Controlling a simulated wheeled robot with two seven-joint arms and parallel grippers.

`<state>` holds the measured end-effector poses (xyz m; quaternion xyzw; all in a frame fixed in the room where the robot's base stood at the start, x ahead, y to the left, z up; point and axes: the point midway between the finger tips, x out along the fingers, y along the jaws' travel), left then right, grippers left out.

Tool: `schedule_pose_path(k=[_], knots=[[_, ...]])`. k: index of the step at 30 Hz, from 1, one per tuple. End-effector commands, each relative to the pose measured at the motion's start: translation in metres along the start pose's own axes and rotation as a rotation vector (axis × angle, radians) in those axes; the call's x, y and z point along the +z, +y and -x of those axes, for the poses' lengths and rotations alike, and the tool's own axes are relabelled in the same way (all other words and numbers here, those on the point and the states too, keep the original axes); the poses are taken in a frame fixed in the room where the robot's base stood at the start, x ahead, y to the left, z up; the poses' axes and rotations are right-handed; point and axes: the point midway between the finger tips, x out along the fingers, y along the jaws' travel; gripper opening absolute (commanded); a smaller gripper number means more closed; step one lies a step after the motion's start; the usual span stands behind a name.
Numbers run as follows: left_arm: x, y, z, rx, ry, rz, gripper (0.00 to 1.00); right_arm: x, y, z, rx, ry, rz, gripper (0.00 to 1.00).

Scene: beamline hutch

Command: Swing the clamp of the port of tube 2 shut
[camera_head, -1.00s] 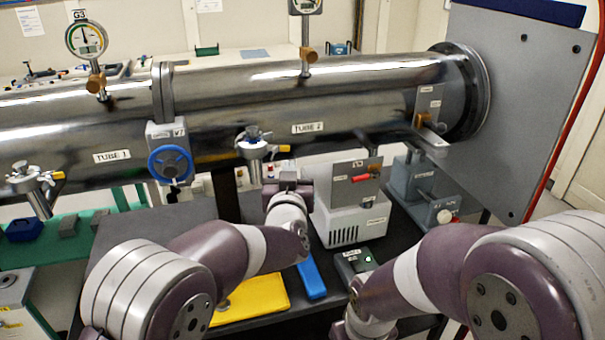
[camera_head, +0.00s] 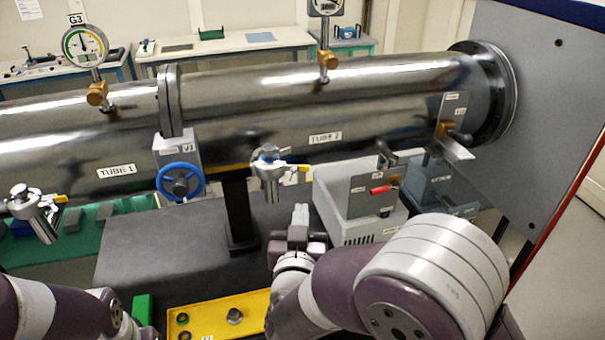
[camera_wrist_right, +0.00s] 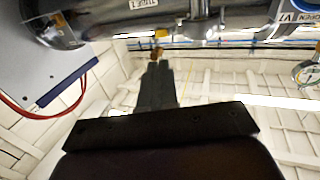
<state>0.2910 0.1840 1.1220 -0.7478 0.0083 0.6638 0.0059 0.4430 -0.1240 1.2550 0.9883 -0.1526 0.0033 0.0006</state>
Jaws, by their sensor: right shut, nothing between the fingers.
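Tube 2 (camera_head: 400,95) is the right part of the long steel tube. Its port (camera_head: 268,178) hangs from the underside, with a clamp at the top whose yellow handle (camera_head: 295,169) points right. I cannot tell how far the clamp stands open. My right gripper (camera_head: 300,213) is shut and empty, pointing up, below and slightly right of the port and apart from it. In the right wrist view its fingers (camera_wrist_right: 158,72) are together, with the port (camera_wrist_right: 196,26) and the handle (camera_wrist_right: 148,33) beyond them, upside down. My left gripper is out of view; part of its arm shows at bottom left.
A blue valve wheel (camera_head: 180,182) is left of the port. A light box (camera_head: 345,185) with a red-handled panel (camera_head: 374,195) stands to the right. A yellow tray (camera_head: 250,302) with small parts lies below. Tube 1's port (camera_head: 38,215) hangs at left. The dark bench (camera_head: 170,245) is largely clear.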

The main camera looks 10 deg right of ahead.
Motion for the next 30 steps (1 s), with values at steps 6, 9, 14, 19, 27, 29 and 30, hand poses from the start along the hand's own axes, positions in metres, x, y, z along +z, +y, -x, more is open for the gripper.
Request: schedule_pose_path(k=[6, 9, 14, 19, 27, 29, 30], knots=[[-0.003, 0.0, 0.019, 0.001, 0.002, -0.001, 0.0, -0.003, 0.001, -0.049, 0.005, -0.002, 0.0, 0.0], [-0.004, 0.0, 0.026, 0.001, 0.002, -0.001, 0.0, -0.004, 0.001, -0.07, 0.003, -0.002, 0.001, 0.0], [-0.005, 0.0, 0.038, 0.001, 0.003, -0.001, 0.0, -0.003, 0.001, -0.097, 0.0, -0.004, 0.0, 0.0], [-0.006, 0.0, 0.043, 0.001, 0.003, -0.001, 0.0, -0.001, 0.0, -0.112, -0.001, -0.002, 0.0, 0.0], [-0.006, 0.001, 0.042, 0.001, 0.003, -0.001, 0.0, 0.001, 0.0, -0.115, -0.002, -0.002, -0.001, 0.0], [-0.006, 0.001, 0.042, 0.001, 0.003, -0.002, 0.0, 0.001, 0.0, -0.115, -0.002, -0.002, -0.001, 0.0], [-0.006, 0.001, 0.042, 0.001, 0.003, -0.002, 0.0, 0.001, 0.0, -0.116, -0.002, -0.002, -0.001, 0.0]])
